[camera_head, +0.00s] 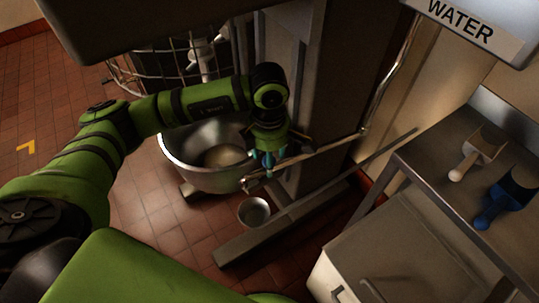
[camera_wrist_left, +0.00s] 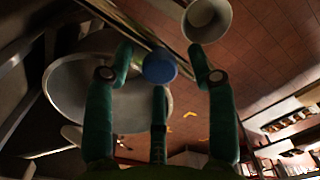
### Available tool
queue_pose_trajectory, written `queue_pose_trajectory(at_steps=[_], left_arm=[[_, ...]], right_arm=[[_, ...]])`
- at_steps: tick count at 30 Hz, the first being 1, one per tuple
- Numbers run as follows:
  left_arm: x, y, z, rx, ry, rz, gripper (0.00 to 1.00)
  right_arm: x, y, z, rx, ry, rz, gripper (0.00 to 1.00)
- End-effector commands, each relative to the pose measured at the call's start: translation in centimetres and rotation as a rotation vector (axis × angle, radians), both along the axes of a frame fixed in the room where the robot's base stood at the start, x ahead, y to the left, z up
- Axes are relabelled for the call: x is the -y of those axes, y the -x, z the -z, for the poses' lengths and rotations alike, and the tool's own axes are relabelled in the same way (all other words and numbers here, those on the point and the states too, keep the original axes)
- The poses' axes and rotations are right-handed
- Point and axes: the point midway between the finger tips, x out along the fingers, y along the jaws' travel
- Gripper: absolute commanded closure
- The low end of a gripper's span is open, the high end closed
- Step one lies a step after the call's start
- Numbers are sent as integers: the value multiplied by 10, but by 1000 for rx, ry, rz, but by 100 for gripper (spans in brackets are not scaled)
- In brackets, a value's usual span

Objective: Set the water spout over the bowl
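The water spout (camera_head: 315,151) is a thin metal pipe running from the wall side down-left, its end near the right rim of the large steel bowl (camera_head: 180,160). From this angle I cannot tell whether the end is over the bowl. My left gripper (camera_head: 266,163) is at the spout near that end, pointing down. In the left wrist view, the gripper (camera_wrist_left: 160,75) has its teal fingers spread around a blue round knob (camera_wrist_left: 160,65) beside the pipe (camera_wrist_left: 133,32), with visible gaps. The bowl (camera_wrist_left: 65,85) shows behind the fingers. My right gripper is not in view.
A small metal pot (camera_head: 253,211) is below the spout. A wire guard (camera_head: 150,75) and mixer column (camera_head: 310,70) stand behind the bowl. A metal table (camera_head: 450,205) at right holds a metal scoop (camera_head: 484,146) and a blue scoop (camera_head: 508,195). A WATER tank (camera_head: 480,25) hangs at upper right.

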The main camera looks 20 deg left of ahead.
Motion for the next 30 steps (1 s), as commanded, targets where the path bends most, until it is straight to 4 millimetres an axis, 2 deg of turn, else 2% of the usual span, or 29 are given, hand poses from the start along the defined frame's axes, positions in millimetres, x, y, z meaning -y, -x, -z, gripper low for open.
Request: queue_pose_trajectory(at_steps=[4, 7, 18, 22, 29, 30], left_arm=[[0, 0, -1, 1, 0, 0, 44], [0, -1, -9, 3, 2, 0, 44], [0, -1, -66, 4, 1, 0, 44], [0, 0, -74, 1, 0, 0, 44], [0, 0, -75, 0, 1, 0, 44], [0, 0, -75, 0, 1, 0, 48]], right_arm=[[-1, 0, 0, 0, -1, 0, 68], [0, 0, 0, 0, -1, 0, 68], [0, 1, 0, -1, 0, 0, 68], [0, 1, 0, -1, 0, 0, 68], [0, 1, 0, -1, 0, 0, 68], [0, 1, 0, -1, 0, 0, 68]])
